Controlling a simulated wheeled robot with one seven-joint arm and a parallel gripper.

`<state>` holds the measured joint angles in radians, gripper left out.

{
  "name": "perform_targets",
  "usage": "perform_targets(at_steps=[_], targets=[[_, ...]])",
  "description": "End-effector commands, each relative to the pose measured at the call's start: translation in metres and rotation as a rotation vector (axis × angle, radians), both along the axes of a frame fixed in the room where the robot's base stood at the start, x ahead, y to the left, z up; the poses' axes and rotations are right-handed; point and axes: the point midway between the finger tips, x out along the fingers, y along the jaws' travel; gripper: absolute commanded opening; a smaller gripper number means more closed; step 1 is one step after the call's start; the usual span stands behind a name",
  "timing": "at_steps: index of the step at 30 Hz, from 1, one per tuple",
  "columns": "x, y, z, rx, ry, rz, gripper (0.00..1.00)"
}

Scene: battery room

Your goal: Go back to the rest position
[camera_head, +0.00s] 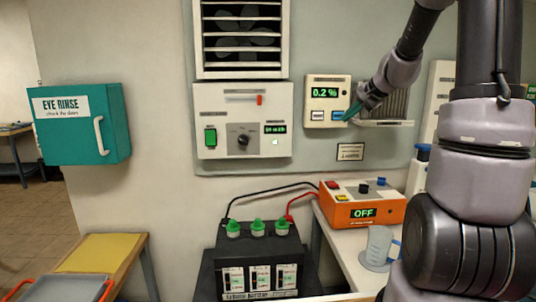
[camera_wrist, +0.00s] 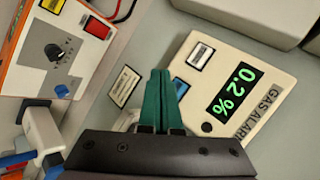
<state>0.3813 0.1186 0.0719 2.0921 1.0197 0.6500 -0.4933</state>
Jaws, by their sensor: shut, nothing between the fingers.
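My gripper (camera_head: 355,110) is at the wall, in front of the lower right of the gas alarm box (camera_head: 326,92), close to its blue button. In the wrist view my gripper's green fingers (camera_wrist: 160,88) are together, with nothing between them. The gas alarm (camera_wrist: 238,85) is cream, reads 0.2 % in green and has a white and a blue button. The fingertips are beside the blue button (camera_wrist: 180,88); I cannot tell whether they touch it. My arm comes down from the upper right in the head view.
An orange charger (camera_head: 362,205) reading OFF stands on the white bench, with a clear jug (camera_head: 378,246) before it. A wall control panel (camera_head: 243,122) hangs left of the alarm. A black battery (camera_head: 260,255) with green caps stands below. A teal eye rinse box (camera_head: 80,124) is far left.

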Motion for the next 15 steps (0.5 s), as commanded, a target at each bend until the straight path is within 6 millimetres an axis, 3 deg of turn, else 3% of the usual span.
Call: perform_targets(at_steps=[6,15], targets=[[-0.066,0.055,0.041,-0.096,-0.001,0.141,0.00],[-0.179,0.102,0.066,-0.265,0.018,0.298,0.00]])
